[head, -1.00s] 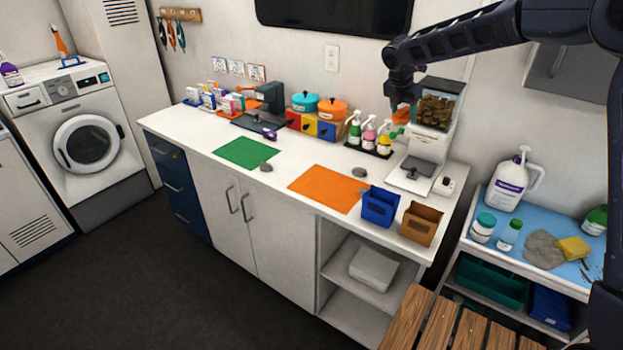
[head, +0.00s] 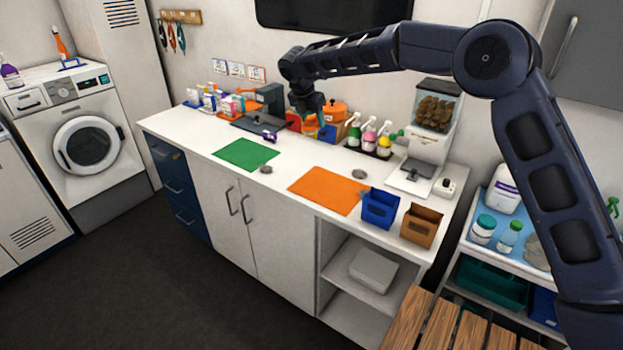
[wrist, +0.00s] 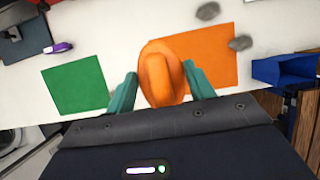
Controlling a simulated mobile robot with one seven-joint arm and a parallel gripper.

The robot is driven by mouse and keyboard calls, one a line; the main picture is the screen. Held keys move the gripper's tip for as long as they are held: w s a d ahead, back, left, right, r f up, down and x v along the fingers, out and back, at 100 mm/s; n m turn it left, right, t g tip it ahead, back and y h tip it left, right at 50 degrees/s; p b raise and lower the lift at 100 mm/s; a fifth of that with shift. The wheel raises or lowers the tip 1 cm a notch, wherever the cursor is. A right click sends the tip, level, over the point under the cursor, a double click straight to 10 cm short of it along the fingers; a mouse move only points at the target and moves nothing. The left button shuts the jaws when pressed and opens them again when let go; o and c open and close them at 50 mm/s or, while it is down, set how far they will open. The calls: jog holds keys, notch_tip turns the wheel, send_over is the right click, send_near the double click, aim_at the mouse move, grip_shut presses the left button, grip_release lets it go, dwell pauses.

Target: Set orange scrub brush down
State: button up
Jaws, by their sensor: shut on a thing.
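My gripper (head: 309,108) is above the back of the white counter (head: 215,137), in front of the coloured drawer boxes. In the wrist view its teal fingers (wrist: 160,88) are shut on the orange scrub brush (wrist: 162,72), one on each side. In the head view the brush (head: 311,124) is small and partly hidden under the fingers. An orange mat (head: 325,190) and a green mat (head: 246,153) lie flat on the counter. In the wrist view the brush covers part of the orange mat (wrist: 213,60).
Grey stones (head: 265,169) (head: 359,174) lie near the mats. A blue bin (head: 380,207) and a brown bin (head: 422,225) stand at the front right. A purple-handled item (head: 270,136), spray bottles (head: 369,135) and a dispenser (head: 432,130) line the back. The counter between the mats is mostly clear.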

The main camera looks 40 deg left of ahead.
notch_tip(320, 180, down, 20)
jog(key=shift+r, duration=0.1)
dwell(0.5)
jog(key=o, duration=1.1)
jog(key=shift+f, duration=0.2)
jog(key=shift+r, duration=0.15)
jog(key=v, duration=1.2)
